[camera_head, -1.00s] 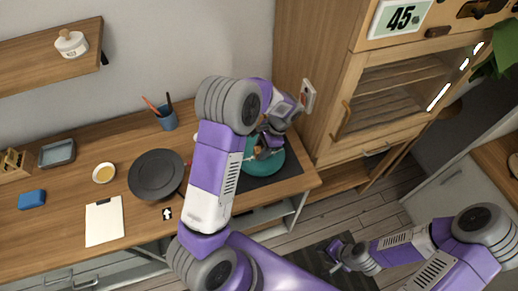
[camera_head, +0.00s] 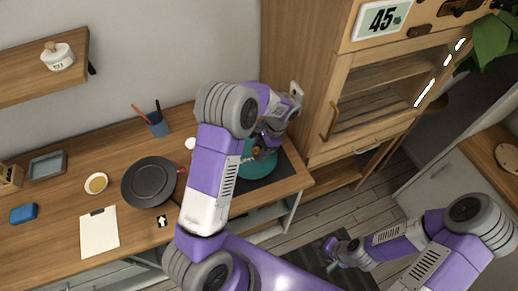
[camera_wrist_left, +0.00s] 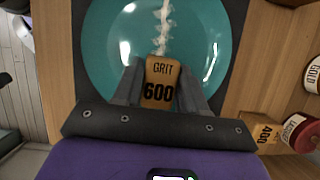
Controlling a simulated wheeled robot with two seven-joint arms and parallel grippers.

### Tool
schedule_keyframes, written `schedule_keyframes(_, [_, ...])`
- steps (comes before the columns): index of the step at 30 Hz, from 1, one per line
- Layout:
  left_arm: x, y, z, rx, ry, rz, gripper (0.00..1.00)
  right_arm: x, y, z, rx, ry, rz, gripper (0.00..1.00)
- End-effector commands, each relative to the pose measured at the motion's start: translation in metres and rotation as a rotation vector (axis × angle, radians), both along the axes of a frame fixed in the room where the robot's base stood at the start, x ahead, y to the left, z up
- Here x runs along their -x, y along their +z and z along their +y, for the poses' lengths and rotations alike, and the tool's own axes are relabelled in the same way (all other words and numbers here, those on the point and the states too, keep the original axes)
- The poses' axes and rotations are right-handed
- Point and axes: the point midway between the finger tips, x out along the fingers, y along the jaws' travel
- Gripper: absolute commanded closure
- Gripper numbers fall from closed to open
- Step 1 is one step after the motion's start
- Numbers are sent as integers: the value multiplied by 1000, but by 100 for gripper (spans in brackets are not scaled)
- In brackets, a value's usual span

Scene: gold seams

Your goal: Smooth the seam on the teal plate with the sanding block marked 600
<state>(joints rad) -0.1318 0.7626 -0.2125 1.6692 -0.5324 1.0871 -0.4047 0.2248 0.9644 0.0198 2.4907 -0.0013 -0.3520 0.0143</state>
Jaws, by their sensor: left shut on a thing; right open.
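The teal plate (camera_head: 262,168) lies on a dark mat on the right part of the desk. It fills much of the left wrist view (camera_wrist_left: 100,50), with a pale, rough seam (camera_wrist_left: 164,28) running down it toward my gripper. My left gripper (camera_wrist_left: 160,80) is shut on an orange-brown sanding block (camera_wrist_left: 161,70) marked GRIT 600, held over the plate at the seam's near end. I cannot tell if the block touches the plate. My left arm hides part of the plate in the head view. My right gripper (camera_head: 331,248) is open and empty, low over the floor.
In the left wrist view, another block (camera_wrist_left: 262,132) marked 400 lies near two round jars, one lettered GOLD (camera_wrist_left: 312,75). A dark round dish (camera_head: 151,182), a clipboard (camera_head: 99,232) and a pen cup (camera_head: 157,124) are left of my arm. A wooden cabinet (camera_head: 300,100) stands right of the plate.

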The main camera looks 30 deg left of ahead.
Motion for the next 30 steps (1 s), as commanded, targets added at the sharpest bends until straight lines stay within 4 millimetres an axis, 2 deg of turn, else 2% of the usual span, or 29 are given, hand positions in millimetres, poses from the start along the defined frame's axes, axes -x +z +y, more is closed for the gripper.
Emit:
schedule_keyframes(4, [5, 1, -5, 1, -1, 1, 83, 0, 1, 0, 0, 0, 0, 57])
schedule_keyframes(11, [1, -1, 2, 0, 0, 0, 83, 0, 2, 0, 0, 0, 0, 57])
schedule_keyframes(23, [3, -1, 0, 2, 0, 2, 83, 0, 7, 0, 0, 0, 0, 57])
schedule_keyframes(30, [7, -1, -6, 1, -1, 1, 83, 0, 8, 0, 0, 0, 0, 57])
